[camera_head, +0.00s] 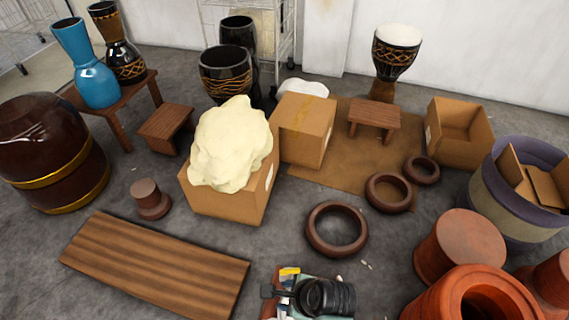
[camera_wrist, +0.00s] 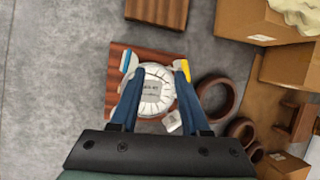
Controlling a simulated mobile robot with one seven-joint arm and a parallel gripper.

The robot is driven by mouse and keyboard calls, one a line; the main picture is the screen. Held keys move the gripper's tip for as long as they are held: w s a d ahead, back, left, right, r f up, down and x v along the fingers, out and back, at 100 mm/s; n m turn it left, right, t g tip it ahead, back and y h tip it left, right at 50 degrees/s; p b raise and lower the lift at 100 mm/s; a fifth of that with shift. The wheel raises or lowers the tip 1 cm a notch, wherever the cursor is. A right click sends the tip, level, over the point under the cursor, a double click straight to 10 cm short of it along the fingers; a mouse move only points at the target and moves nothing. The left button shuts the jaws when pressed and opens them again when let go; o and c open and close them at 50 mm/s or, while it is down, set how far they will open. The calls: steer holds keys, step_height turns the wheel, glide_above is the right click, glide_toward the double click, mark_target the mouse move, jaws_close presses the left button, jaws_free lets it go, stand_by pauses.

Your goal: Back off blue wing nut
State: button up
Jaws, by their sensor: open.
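In the wrist view, a round white part with a printed label (camera_wrist: 152,88) sits on a brown wooden board (camera_wrist: 118,52). A small blue-and-white piece (camera_wrist: 127,60) is at its upper left; it is the blue piece that shows, but I cannot make out wings on it. A yellow piece (camera_wrist: 182,67) is at the upper right. My gripper (camera_wrist: 159,72) is open, with its blue fingers on either side of the round part. Whether they touch it I cannot tell. In the head view, my dark arm end (camera_head: 325,297) hides most of this spot; the yellow piece (camera_head: 290,271) shows beside it.
A striped wooden board (camera_head: 155,265) lies left of my arm. A brown ring (camera_head: 313,232) lies just beyond it. Red-brown cylinders (camera_head: 455,245) stand to the right. A cardboard box with a pale lump (camera_head: 232,145) is further back. Grey floor shows between them.

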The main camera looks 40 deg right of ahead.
steer(key=s+a+f+m+g+y+b, duration=0.1)
steer(key=s+a+f+m+b, duration=0.15)
steer(key=s+f, duration=0.35)
steer(key=b+x, duration=0.2)
steer(key=x, duration=0.2)
steer(key=b+x, duration=0.2)
steer(key=x, duration=0.3)
steer(key=d+b+x, duration=0.1)
steer(key=b+x, duration=0.2)
steer(key=x, duration=0.1)
steer(key=shift+w+a+f, duration=0.15)
steer(key=shift+w+f, duration=0.15)
steer(key=shift+w, duration=0.1)
jaws_close()
